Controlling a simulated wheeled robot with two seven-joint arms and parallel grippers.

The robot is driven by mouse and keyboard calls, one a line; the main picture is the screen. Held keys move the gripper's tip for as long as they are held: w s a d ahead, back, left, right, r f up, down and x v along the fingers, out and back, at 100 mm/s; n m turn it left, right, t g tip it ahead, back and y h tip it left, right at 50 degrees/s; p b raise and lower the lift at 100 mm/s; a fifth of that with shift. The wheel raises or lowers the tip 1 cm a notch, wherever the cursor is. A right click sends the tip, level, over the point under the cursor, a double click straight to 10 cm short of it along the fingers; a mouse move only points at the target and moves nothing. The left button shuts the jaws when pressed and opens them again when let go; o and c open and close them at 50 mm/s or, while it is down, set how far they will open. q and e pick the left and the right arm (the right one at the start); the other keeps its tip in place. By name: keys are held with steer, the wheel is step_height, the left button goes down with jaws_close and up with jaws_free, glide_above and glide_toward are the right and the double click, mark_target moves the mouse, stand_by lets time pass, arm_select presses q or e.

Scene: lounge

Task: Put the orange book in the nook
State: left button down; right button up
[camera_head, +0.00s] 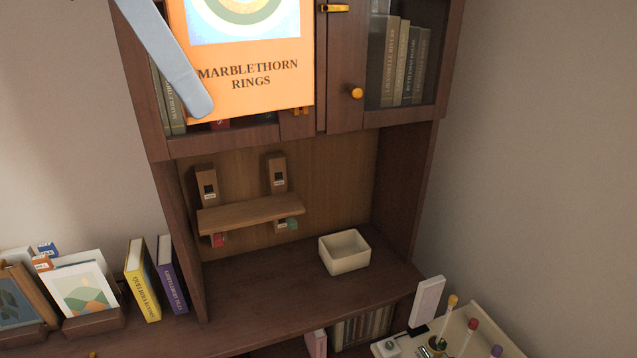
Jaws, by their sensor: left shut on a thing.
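The orange book (255,101), with "MARBLETHORN RINGS" on its cover, is held upright, cover facing me, at the top of the head view. Its upper part is cut off by the frame. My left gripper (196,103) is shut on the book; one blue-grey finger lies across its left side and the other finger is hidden. The nook (270,272) is the open recess of the wooden cabinet below the book, under the upper doors. The book is above the nook's opening and outside it. My right gripper is not in view.
Inside the nook are a small wooden shelf (250,214) on the back panel and a cream box (344,252) at right. Yellow (142,282) and purple (172,276) books stand left of it. Glazed doors with an orange knob (356,92) are above. The nook's middle floor is clear.

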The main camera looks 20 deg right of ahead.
arm_select(q)
steer(key=w+a+f+m+g+y+b, duration=0.15)
steer(key=w+a+f+m, duration=0.3)
steer(key=f, duration=0.55)
steer(key=w+a+f+m+g+h+b, duration=0.1)
steer(key=w+a+f+m+g, duration=0.15)
steer(key=a+f+m, duration=0.6)
steer(key=s+a+f+m+y, duration=0.1)
steer(key=a+f+m+y, duration=0.1)
steer(key=f, duration=1)
steer(key=s+a+f+m+g+y+b, duration=0.1)
steer(key=a+f+m, duration=0.3)
steer(key=f, duration=0.8)
steer(key=shift+s+a+m+y, duration=0.3)
steer(key=shift+s+a+y, duration=0.35)
steer(key=shift+a, duration=0.35)
